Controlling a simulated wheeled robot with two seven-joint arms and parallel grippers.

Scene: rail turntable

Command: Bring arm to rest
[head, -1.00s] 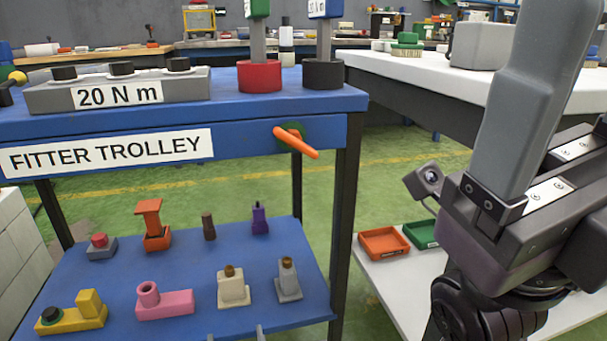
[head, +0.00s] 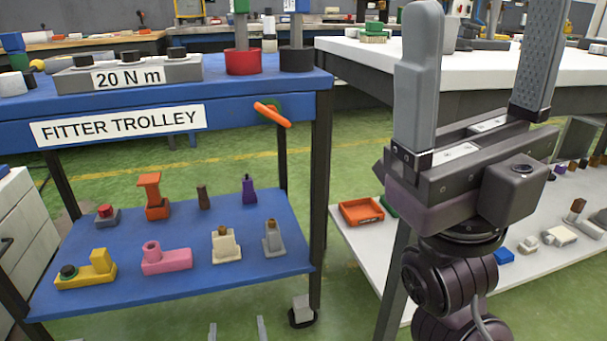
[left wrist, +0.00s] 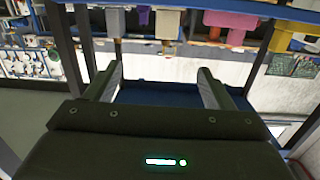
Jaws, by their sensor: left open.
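My right gripper (head: 482,8) is large on the right of the head view, fingers pointing up and wide apart, with nothing between them. It appears in front of the white-topped table. Only two thin grey fingertips of my left gripper (head: 237,330) show at the bottom edge of the head view, apart and empty. In the left wrist view the left gripper's two fingers (left wrist: 158,75) are spread, with nothing held. That view shows the trolley upside down beyond the fingers. Most of the left arm is hidden below the head view.
The blue fitter trolley (head: 225,130) stands ahead on the left, with several coloured parts on its lower shelf (head: 185,236). A white-topped table (head: 375,62) stands on the right, with an orange tray (head: 361,211) on its lower shelf (head: 350,240). Green floor shows between them.

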